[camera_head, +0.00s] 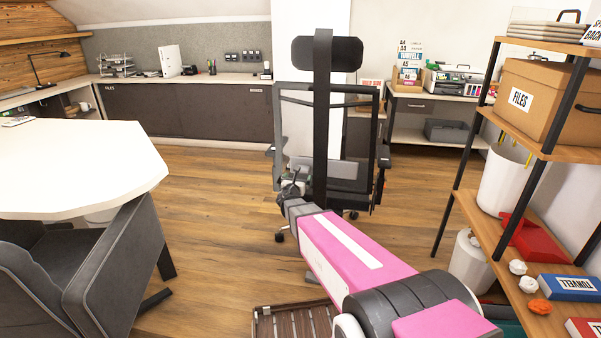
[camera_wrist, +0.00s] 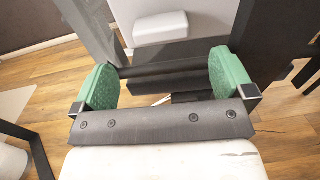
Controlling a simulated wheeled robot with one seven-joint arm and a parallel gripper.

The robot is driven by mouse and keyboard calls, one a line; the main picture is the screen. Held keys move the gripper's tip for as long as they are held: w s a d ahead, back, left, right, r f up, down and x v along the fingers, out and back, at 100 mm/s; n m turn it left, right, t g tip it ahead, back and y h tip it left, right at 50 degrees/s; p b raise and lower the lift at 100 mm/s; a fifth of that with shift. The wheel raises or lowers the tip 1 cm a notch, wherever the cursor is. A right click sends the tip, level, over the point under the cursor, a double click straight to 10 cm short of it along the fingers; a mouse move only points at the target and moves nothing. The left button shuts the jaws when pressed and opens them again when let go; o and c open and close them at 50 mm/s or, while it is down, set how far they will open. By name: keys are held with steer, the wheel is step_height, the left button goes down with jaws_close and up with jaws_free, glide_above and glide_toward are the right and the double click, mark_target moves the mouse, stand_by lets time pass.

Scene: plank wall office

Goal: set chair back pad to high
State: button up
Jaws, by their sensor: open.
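The office chair (camera_head: 322,120) stands with its back toward me, a dark headrest (camera_head: 345,53) on a tall black spine. A grey pad (camera_head: 340,168) sits low in the back frame, near the bottom. My gripper (camera_head: 291,185) is at the left of the lower chair back, partly hidden by my own arm. In the wrist view my gripper (camera_wrist: 166,80) is open, its two green fingertips well apart. Dark chair parts (camera_wrist: 170,75) show beyond and between the fingertips; I cannot tell whether they touch. A light grey block (camera_wrist: 160,28) lies farther off; I cannot tell whether it is the pad.
A white table (camera_head: 75,165) and a grey armchair (camera_head: 90,260) stand at left. A shelf rack (camera_head: 540,240) with boxes and bins stands close at right. Low cabinets (camera_head: 185,110) line the back wall. Wood floor (camera_head: 215,215) is free left of the chair.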

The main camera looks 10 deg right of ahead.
mark_target(301, 172)
steer(key=x, duration=0.7)
steer(key=shift+w+d, duration=0.1)
steer(key=shift+w, duration=0.1)
steer(key=c, duration=1.3)
steer(key=r, duration=0.9)
steer(key=shift+s+r, duration=0.25)
steer(key=o, duration=1.3)
